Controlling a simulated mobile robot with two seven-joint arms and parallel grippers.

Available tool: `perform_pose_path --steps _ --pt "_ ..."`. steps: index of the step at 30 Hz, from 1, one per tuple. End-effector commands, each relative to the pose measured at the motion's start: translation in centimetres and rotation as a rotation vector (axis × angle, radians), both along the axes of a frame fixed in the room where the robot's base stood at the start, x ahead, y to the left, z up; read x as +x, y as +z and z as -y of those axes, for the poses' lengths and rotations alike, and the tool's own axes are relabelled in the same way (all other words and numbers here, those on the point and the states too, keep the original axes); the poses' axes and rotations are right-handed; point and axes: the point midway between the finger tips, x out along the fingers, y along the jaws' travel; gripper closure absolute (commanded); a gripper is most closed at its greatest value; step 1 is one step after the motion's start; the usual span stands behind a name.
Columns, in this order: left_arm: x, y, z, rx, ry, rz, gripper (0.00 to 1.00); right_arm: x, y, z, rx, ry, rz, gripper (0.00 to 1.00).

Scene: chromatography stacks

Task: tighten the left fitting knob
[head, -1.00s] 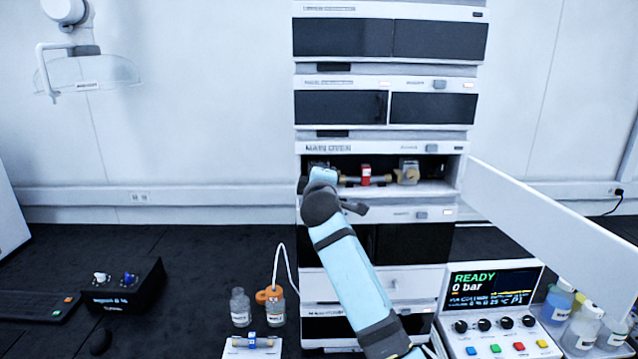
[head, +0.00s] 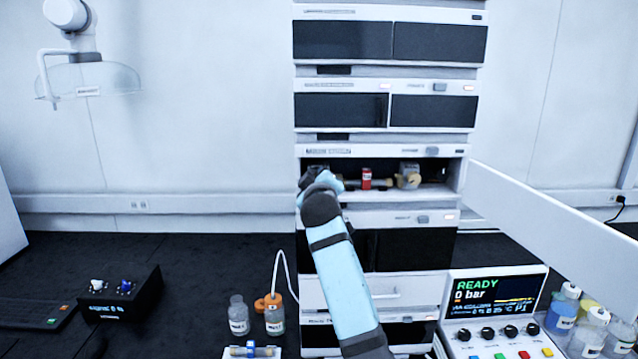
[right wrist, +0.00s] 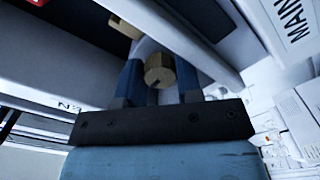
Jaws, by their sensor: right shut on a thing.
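The left fitting knob (right wrist: 159,71) is a brass-coloured round knob in the right wrist view, between the two blue fingers of my right gripper (right wrist: 158,75). The gripper is shut on it. In the head view my right arm reaches into the left end of the open oven compartment and hides the knob and the fingertips. A column with a red label (head: 366,179) lies in the compartment just right of my wrist. The right fitting knob (head: 408,179), also brass-coloured, sits farther right on its block. My left gripper is not in view.
The oven's white door (head: 560,215) stands open to the right. A control box (head: 497,315) reads READY, 0 bar. Bottles (head: 274,318) stand on the dark bench left of the stack, with a spare column (head: 253,350) in front. More bottles (head: 563,309) stand at the right.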

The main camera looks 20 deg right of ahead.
Motion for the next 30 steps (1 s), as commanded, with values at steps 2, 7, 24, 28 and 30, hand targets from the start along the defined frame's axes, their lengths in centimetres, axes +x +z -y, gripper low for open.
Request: perform_pose_path --steps 2,7,24,28,30 --pt "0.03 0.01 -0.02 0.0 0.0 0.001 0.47 0.0 -0.12 -0.03 0.002 0.001 -0.002 0.91" --pt "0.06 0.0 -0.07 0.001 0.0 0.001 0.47 0.0 -0.12 -0.03 0.001 0.001 -0.002 0.91" --pt "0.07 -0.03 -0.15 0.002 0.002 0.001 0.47 0.01 -0.19 -0.05 -0.004 0.001 -0.005 0.56" --pt "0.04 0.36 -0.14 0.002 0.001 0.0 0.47 0.02 -0.04 -0.01 -0.066 0.001 -0.023 0.56" --pt "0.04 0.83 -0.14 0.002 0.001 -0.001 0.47 0.03 0.05 0.09 -0.147 -0.002 -0.047 0.56"
